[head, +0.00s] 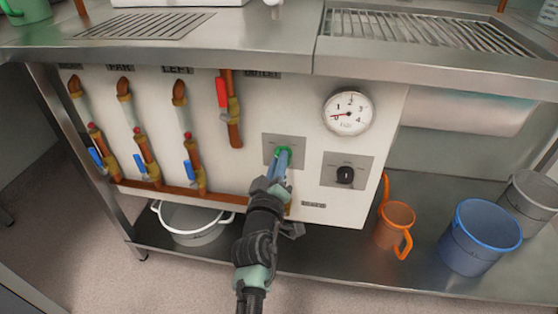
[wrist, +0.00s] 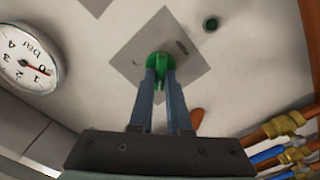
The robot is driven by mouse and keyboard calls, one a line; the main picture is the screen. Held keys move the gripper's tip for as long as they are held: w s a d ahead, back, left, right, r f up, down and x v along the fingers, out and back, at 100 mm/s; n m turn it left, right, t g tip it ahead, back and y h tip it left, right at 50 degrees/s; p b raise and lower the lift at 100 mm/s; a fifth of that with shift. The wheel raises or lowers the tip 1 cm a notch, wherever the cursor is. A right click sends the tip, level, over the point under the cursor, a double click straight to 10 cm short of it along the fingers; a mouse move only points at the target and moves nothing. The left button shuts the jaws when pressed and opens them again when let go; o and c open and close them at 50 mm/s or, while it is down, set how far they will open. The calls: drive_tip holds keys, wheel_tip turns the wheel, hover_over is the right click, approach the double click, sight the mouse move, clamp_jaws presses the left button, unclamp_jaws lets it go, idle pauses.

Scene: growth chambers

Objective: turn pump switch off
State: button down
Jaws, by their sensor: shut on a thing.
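A green switch knob (wrist: 159,66) sits on a grey square plate (wrist: 187,50) on the white panel. The same knob (head: 284,151) and its plate (head: 270,146) show in the head view, below the gauge and left of the black knob. My gripper (wrist: 161,72) has both fingers on the green knob and is shut on it; it also shows in the head view (head: 283,156). The fingers hide part of the knob, and I cannot read the plate's markings or tell which setting the knob is at.
A pressure gauge (head: 347,112) and a black knob (head: 345,174) on its own plate are to the right. Copper pipes with blue-handled valves (head: 160,167) and a red-handled one (head: 222,93) are left. A white basin (head: 192,222), orange can (head: 396,228) and blue bucket (head: 480,240) stand on the lower shelf.

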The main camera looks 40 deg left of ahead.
drive_tip(key=shift+n, duration=0.3)
drive_tip(key=c, duration=0.9)
unclamp_jaws()
drive_tip(key=shift+o, duration=0.2)
drive_tip(key=p+v, duration=0.3)
drive_tip(key=v, duration=1)
drive_tip(key=shift+a, duration=0.1)
